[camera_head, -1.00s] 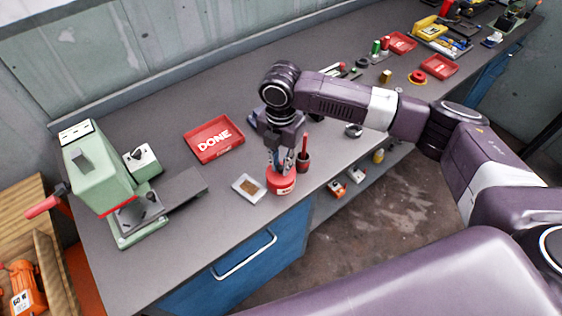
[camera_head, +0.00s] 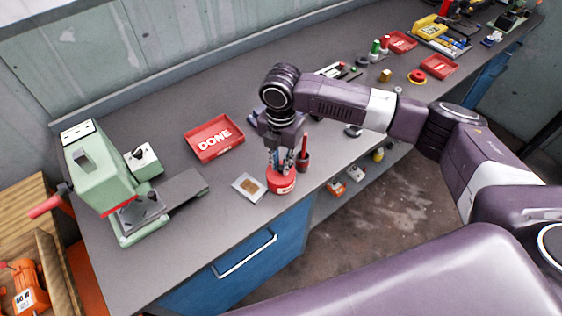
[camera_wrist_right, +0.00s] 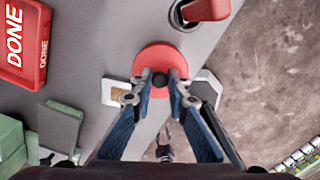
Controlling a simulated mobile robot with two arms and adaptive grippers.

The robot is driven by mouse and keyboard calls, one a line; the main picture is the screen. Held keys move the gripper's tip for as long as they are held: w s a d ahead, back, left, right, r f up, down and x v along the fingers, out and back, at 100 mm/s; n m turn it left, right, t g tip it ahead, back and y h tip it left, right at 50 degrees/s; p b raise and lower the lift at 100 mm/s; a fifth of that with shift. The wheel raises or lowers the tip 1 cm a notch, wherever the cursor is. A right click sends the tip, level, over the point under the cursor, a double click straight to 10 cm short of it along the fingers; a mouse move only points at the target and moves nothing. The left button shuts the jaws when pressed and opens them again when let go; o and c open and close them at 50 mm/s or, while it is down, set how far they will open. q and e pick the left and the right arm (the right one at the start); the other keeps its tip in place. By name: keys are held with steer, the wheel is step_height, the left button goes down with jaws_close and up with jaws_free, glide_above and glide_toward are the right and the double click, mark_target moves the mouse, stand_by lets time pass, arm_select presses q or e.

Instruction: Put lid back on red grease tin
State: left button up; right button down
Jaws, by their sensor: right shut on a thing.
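The red grease tin (camera_head: 285,189) stands near the front edge of the bench, with a pale label on its side. Its round red lid (camera_wrist_right: 158,62) has a dark knob in the middle and covers the tin's top as seen from the wrist. My right gripper (camera_wrist_right: 160,82) points down and is shut on the lid, with its fingers at the knob. In the head view the right gripper (camera_head: 281,167) is directly over the tin. The lid looks level and at the tin's rim, but I cannot tell whether it is fully seated. My left gripper is not in view.
A red pot (camera_head: 303,163) with an upright red handle stands close to the right of the tin. A small pale tray (camera_head: 238,184) with brown contents lies close to the left. A red DONE tray (camera_head: 195,153) and green press (camera_head: 92,170) stand farther left.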

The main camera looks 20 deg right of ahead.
steer(key=shift+p, duration=0.45)
stand_by(0.5)
stand_by(0.3)
steer(key=c, duration=1.8)
jaws_free()
steer(key=shift+o, duration=0.2)
steer(key=o, duration=0.4)
steer(key=shift+o, duration=0.2)
steer(key=shift+r+p, duration=3.5)
steer(key=shift+p, duration=0.35)
